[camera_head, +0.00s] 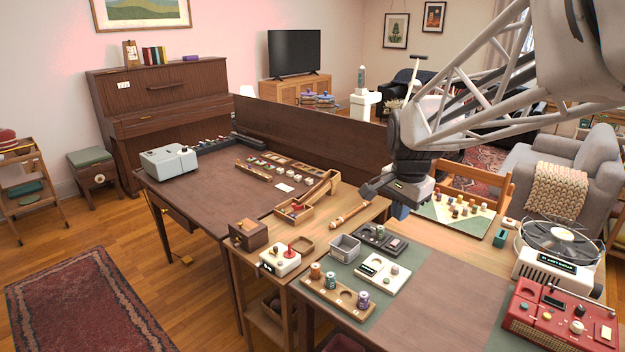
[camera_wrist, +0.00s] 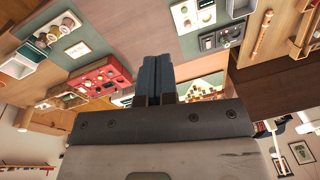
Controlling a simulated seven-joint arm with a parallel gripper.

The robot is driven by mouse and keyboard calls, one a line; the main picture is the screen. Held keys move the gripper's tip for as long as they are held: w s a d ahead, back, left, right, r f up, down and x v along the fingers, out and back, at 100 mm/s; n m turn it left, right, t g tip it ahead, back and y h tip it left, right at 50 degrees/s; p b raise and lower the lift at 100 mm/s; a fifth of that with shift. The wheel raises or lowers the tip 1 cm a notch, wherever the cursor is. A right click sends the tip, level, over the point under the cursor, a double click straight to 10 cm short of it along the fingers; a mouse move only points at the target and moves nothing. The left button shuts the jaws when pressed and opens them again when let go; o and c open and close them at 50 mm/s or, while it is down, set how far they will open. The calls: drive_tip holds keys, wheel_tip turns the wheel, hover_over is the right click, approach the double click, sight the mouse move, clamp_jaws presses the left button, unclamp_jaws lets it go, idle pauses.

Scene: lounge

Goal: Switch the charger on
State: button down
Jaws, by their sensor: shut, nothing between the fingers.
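My gripper (camera_head: 399,210) hangs from the arm above the back of the wooden table. In the wrist view its dark blue fingers (camera_wrist: 154,78) are together with nothing between them. A white device (camera_head: 383,273) with a dark display and round features lies on the green mat. A black device (camera_head: 380,240) with a dark panel lies just behind it. In the wrist view the black device (camera_wrist: 222,38) and white device (camera_wrist: 192,14) are above and right of the fingers. I cannot tell which is the charger, nor its switch position. My gripper is apart from both.
A grey bin (camera_head: 345,247) and a wooden tray (camera_head: 337,298) with several small cylinders stand close by. A wooden peg-like piece (camera_head: 350,216) lies behind. A red radio (camera_head: 562,318) and a record player (camera_head: 557,250) stand at right.

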drive_tip(key=w+d+f+m, duration=0.2)
drive_tip(key=w+m, duration=0.1)
drive_tip(key=w, duration=0.3)
drive_tip(key=w+d+f+m, duration=0.2)
drive_tip(key=w, duration=0.4)
drive_tip(key=m+g, duration=0.2)
drive_tip(key=m, duration=0.9)
hover_over(394, 243)
wheel_tip(394, 243, down, 17)
drive_tip(key=shift+s+f, duration=0.1)
drive_tip(key=shift+f, duration=0.1)
wheel_tip(394, 243, down, 14)
drive_tip(key=shift+r, duration=0.15)
drive_tip(key=shift+f, duration=0.2)
